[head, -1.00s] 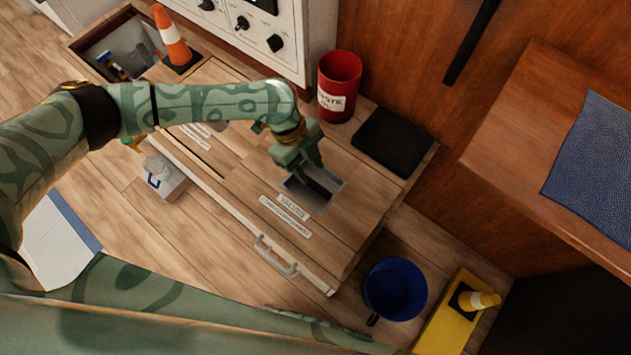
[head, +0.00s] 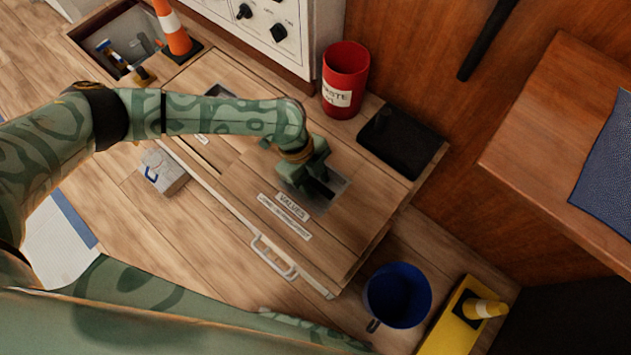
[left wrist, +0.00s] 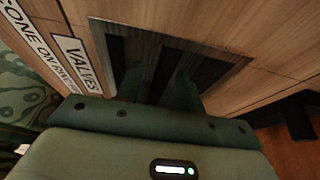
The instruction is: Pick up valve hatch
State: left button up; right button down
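The valve hatch (head: 345,235) is a flat wooden panel in the floor, closed and level with the boards around it. It carries a white "VALVES" label (head: 291,205) and a grey recessed pull plate (head: 338,186). My left gripper (head: 318,190) points down at this recess and hides part of it. In the left wrist view, the two fingers (left wrist: 158,88) reach into the dark recess (left wrist: 235,66), spread apart with a gap between them. A bar seems to run between the fingers; contact with it cannot be made out. My right gripper is not in view.
A red waste bin (head: 345,75) and a black pad (head: 402,142) stand behind the hatch. An orange cone (head: 172,27) stands beside an open floor hole (head: 125,42). A blue bucket (head: 397,294) is at the front right. A pale rail with a handle (head: 273,257) edges the panel.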

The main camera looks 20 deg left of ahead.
pick_arm(q)
jog(key=shift+f, duration=0.25)
grip_shut()
jog(key=shift+w+r, duration=0.1)
jog(key=shift+r, duration=0.05)
dwell(1.4)
